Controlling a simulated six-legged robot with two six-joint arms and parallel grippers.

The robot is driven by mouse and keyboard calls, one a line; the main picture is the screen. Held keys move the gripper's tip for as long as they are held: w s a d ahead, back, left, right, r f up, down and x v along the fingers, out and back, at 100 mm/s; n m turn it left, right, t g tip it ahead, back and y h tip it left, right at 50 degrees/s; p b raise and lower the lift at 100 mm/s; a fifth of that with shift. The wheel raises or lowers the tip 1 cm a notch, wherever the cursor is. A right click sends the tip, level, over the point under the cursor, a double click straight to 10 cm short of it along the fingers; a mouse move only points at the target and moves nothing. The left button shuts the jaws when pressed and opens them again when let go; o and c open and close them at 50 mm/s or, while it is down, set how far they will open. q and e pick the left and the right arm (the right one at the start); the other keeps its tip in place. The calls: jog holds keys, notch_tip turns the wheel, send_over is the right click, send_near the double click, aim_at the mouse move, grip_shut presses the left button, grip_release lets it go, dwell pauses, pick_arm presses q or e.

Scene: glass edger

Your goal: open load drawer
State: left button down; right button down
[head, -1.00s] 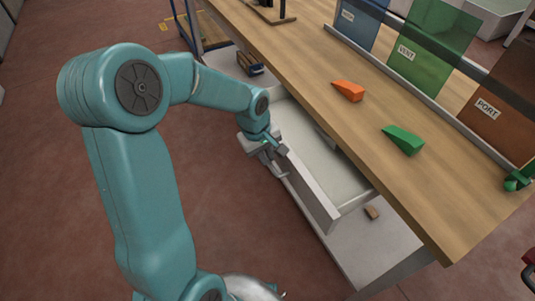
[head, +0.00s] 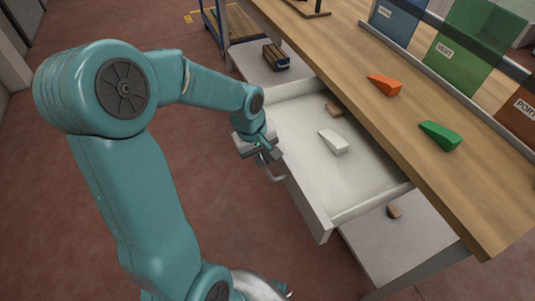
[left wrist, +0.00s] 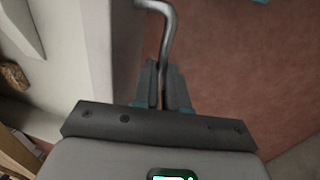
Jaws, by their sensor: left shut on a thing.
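The load drawer (head: 370,195) is a pale grey drawer under the wooden bench top, pulled well out in the head view. A white wedge (head: 333,141) and a brown block (head: 334,109) lie inside it. My left gripper (head: 268,156) is at the drawer's front panel, shut on its metal handle (head: 274,178). In the left wrist view the fingers (left wrist: 161,88) close around the bent handle bar (left wrist: 169,28), beside the pale drawer front (left wrist: 98,50). My right gripper is not in view.
On the bench top (head: 345,60) lie an orange wedge (head: 384,84) and a green wedge (head: 440,135). Coloured panels (head: 477,42) stand behind them. A lower shelf (head: 400,240) holds a small brown piece (head: 394,211) and a dark block (head: 275,57). The red floor left of the drawer is clear.

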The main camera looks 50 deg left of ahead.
pick_arm(q)
jog(key=shift+s+a+r, duration=0.1)
jog(key=shift+s+a, duration=0.1)
jog(key=shift+s, duration=0.05)
jog(key=c, duration=1.4)
grip_release()
jog(key=shift+s, duration=0.1)
jog(key=shift+c, duration=0.2)
jog(key=s+r+p, duration=0.3)
jog(key=r, duration=1.3)
jog(key=shift+a, duration=0.35)
